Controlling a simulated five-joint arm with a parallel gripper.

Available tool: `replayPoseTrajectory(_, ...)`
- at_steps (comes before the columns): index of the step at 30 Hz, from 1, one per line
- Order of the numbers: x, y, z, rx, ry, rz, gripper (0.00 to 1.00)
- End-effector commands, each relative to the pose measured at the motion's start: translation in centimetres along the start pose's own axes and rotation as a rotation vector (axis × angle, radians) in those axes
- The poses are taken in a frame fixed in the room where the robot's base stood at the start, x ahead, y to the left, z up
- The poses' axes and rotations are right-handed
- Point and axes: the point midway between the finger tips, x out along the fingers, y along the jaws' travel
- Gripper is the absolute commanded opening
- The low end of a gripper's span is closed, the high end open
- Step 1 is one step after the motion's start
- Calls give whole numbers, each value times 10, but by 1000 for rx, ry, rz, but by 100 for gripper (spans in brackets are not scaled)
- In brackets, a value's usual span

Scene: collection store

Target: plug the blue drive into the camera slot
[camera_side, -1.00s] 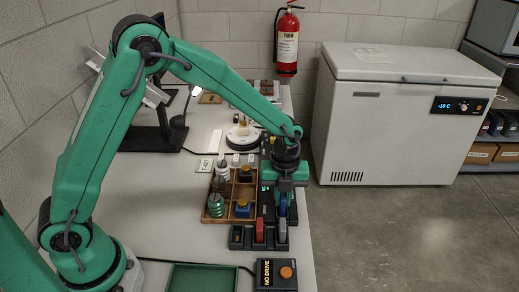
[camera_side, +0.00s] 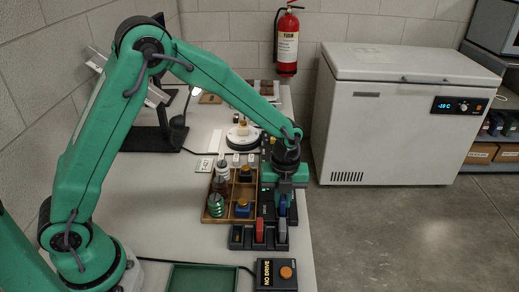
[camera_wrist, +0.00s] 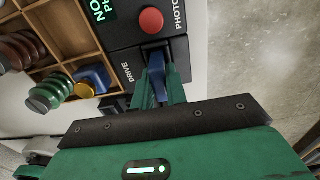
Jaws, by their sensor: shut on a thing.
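My gripper (camera_wrist: 160,88) is shut on the blue drive (camera_wrist: 158,78), which stands between its green fingers. In the side view my gripper (camera_side: 284,200) is low over the black unit, and a small part of the blue drive (camera_side: 282,206) shows. In the wrist view the drive's far end meets the dark front of the black unit (camera_wrist: 120,30), beside the printed words DRIVE and PHOTO. The slot opening is mostly hidden, and I cannot tell how deep the drive sits in it. The unit has a red button (camera_wrist: 150,20) and a green-lit display (camera_wrist: 102,8).
A wooden compartment tray (camera_side: 229,214) with bottles, a green coil and a blue-and-yellow item stands left of the unit. A black rack (camera_side: 249,240) holds red and grey drives in front.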

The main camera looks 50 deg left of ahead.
Motion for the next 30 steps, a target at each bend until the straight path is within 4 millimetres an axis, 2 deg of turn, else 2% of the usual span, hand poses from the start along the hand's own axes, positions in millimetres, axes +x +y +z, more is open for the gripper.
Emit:
replayPoseTrajectory(13, 7, 0, 0, 0, 0, 0, 0)
replayPoseTrajectory(14, 7, 0, 0, 0, 0, 0, 16)
replayPoseTrajectory(15, 6, 0, 0, 0, 0, 0, 23)
replayPoseTrajectory(30, 0, 0, 0, 0, -1, -1, 23)
